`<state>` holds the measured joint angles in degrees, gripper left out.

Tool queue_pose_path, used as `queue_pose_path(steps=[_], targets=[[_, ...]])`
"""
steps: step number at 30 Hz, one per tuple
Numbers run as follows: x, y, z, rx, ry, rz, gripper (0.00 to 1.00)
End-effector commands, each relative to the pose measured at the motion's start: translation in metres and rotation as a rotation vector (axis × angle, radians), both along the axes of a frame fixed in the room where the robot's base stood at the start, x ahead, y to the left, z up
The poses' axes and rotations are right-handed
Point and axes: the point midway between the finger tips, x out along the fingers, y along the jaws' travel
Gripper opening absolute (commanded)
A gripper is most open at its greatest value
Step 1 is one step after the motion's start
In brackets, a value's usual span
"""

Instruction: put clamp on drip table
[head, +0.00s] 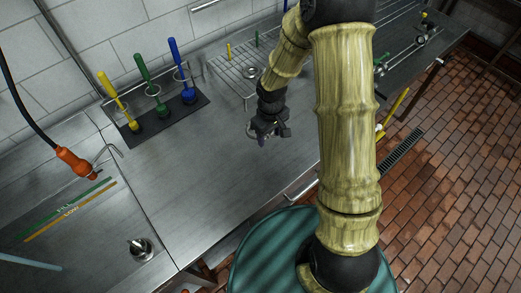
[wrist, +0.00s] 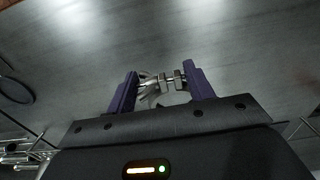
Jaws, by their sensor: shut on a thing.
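My gripper (head: 269,131) hangs above the steel worktop, at the middle of the head view. In the wrist view, its two purple fingers (wrist: 163,84) are shut on a small silver metal clamp (wrist: 150,88). The clamp lies crosswise between the fingers, with bare steel behind it. In the head view the clamp is too small and dark to make out well. A wire rack (head: 226,70) with thin bars stands on the steel behind my gripper. I cannot tell for sure whether this is the drip table. My arm hides part of that area.
Yellow, green and blue-handled tools (head: 152,87) stand on a dark mat (head: 128,135) along the wall. A basin with an orange-ended hose (head: 77,162) is at the left. The worktop (head: 205,170) between is clear. Rails and fittings (head: 420,38) stand at the far right.

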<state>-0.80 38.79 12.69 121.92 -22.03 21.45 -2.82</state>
Motion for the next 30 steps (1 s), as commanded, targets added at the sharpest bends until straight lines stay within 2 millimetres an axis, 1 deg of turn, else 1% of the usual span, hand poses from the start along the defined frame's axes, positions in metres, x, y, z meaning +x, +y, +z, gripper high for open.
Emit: queue_pose_path(steps=[3,7,11,20,23,27,30], targets=[[-0.002,0.000,-0.020,-0.002,0.006,0.002,0.27],[-0.001,0.001,-0.039,-0.001,0.004,0.003,0.27],[0.000,0.001,-0.045,0.001,-0.001,0.001,0.27],[0.000,-0.003,-0.048,0.001,0.001,-0.008,0.27],[0.000,-0.003,-0.056,0.000,0.002,-0.005,0.27],[-0.001,-0.002,-0.075,-0.001,0.004,-0.003,0.27],[0.000,-0.001,-0.084,0.000,0.001,-0.003,0.27]])
